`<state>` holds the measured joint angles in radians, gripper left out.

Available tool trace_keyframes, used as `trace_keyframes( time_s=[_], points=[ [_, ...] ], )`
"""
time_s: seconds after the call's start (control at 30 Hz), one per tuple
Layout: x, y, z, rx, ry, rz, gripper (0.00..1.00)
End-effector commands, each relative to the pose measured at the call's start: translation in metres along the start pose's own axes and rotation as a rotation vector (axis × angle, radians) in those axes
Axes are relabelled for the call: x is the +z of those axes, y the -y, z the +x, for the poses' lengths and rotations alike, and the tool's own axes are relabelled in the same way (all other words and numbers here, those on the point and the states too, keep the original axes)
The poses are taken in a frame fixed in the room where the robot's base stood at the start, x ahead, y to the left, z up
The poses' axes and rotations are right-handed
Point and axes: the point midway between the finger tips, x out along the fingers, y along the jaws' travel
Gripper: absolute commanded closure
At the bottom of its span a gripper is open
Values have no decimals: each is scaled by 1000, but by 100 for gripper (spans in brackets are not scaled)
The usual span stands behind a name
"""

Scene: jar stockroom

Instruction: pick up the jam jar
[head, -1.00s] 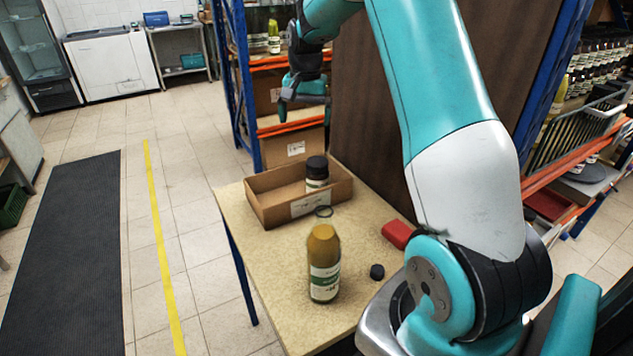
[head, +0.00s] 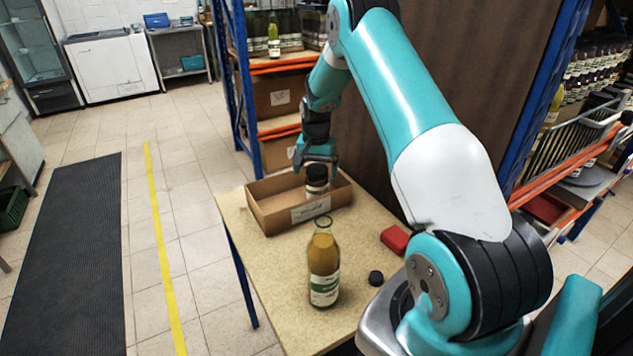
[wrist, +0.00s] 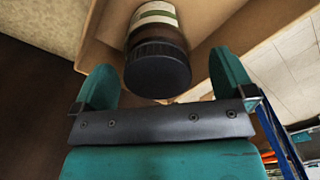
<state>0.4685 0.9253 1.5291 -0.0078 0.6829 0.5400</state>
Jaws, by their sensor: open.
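The jam jar (head: 316,180) is dark with a black lid and a pale label. It stands upright in the open cardboard box (head: 311,211) on the table. In the wrist view the jar's black lid (wrist: 158,69) faces me, between and just beyond the fingertips. My gripper (head: 317,164) is above the jar, pointing down, with its fingers open. In the wrist view the two teal fingers of my gripper (wrist: 166,85) stand apart on either side of the lid. Whether a finger touches the jar cannot be told.
A bottle of yellow-brown liquid (head: 323,270) without a lid stands in front of the box. A black cap (head: 375,278) and a red object (head: 395,238) lie to its right. A brown panel (head: 400,110) rises behind the table (head: 270,265).

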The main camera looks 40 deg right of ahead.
Motion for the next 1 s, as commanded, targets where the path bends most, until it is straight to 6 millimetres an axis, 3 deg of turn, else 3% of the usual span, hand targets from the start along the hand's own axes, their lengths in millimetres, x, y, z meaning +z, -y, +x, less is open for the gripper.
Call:
trace_keyframes(
  time_s=[0.23, 0.5, 0.57, 0.8, 1.0],
  points=[
    [-3, -4, 34, 1, 2, 0, 0],
    [-4, -3, 39, 0, 0, 0, 0],
    [-4, -3, 39, 0, 1, 0, 12],
    [-4, -3, 39, 0, 1, 0, 67],
    [-4, -3, 37, -1, -1, 0, 69]
  ],
)
